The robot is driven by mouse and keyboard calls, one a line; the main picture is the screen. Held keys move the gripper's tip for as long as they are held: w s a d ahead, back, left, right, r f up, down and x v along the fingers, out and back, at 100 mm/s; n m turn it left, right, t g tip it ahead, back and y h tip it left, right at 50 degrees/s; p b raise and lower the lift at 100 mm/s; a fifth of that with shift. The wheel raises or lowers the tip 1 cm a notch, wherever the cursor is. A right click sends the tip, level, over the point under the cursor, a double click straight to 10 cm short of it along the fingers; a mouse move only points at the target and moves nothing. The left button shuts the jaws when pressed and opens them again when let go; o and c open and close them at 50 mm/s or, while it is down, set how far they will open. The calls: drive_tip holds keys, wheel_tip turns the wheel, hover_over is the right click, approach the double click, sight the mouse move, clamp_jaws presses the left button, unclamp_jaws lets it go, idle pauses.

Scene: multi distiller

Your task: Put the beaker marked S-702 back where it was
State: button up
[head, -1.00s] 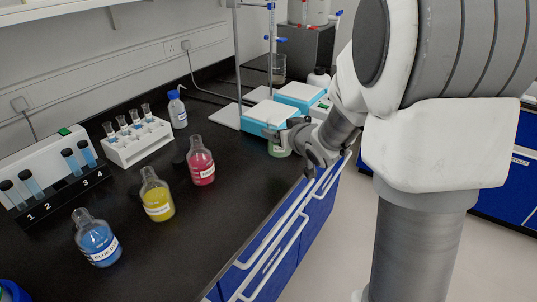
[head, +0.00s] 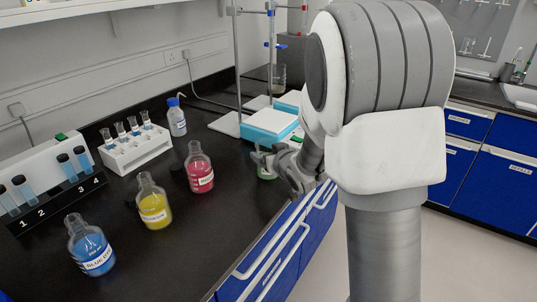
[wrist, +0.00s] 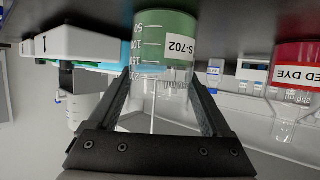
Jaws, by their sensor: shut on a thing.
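The beaker marked S-702 (wrist: 165,40) is clear glass with green liquid and a white label. It appears upside down in the wrist view, between the two dark fingers of my gripper (wrist: 160,85), which is shut on it. In the head view my gripper (head: 264,160) is over the black bench near its front edge, right of the red dye bottle. Only a little of the green beaker (head: 266,174) shows below the fingers there. I cannot tell whether its base touches the bench.
Red (head: 200,170), yellow (head: 154,205) and blue (head: 90,248) dye bottles stand on the bench (head: 150,270). A white tube rack (head: 140,150) is behind them. A blue-and-white balance (head: 270,125) and a stand (head: 238,70) are behind my gripper. Bare bench lies right of the yellow bottle.

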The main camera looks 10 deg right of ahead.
drive_tip(key=o, duration=1.5)
drive_tip(key=shift+f, duration=0.1)
drive_tip(key=shift+c, duration=0.2)
drive_tip(key=shift+r+p, duration=0.3)
drive_tip(key=shift+p, duration=0.05)
drive_tip(key=s+d+r+m+g+h+p, duration=0.15)
drive_tip(key=s+r, duration=0.25)
drive_tip(key=s, duration=0.5)
drive_tip(key=s+d+r+g+h, duration=0.25)
drive_tip(key=s+r, duration=0.25)
drive_tip(key=s, duration=0.4)
drive_tip(key=s+a+r+g+y, duration=0.1)
drive_tip(key=s+a+g, duration=0.1)
drive_tip(key=s, duration=0.6)
drive_tip(key=s+a+g, duration=0.1)
drive_tip(key=s+a, duration=0.1)
drive_tip(key=s, duration=0.6)
drive_tip(key=shift+s+r+g+y, duration=0.15)
drive_tip(key=shift+r+g+y, duration=0.25)
